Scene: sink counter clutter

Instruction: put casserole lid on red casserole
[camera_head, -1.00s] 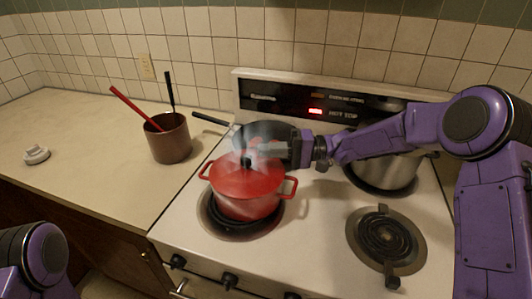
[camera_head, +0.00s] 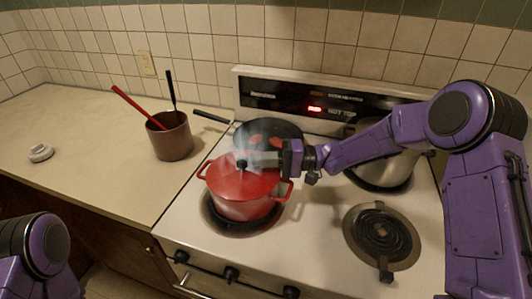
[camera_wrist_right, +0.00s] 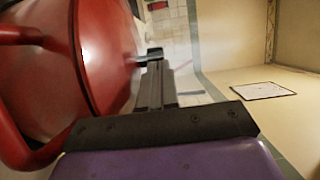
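The red casserole (camera_head: 242,208) stands on the front left burner with two side handles. The red casserole lid (camera_head: 240,182) lies on top of it, seemingly level, with a dark knob at its centre. In the right wrist view the red casserole (camera_wrist_right: 40,85) fills the left side, with the lid (camera_wrist_right: 105,50) facing the fingers. My right gripper (camera_head: 255,160) reaches in from the right at knob height; its fingers (camera_wrist_right: 154,75) are close together and appear to hold the knob, which they partly hide. My left gripper is out of view; only part of that arm shows at bottom left.
Behind the casserole is a dark frying pan (camera_head: 268,130) with red pieces inside. A steel pot (camera_head: 385,172) stands back right, under my right arm. The front right burner (camera_head: 380,232) is bare. A brown pot (camera_head: 170,142) with utensils stands on the left counter. Steam hangs around the knob.

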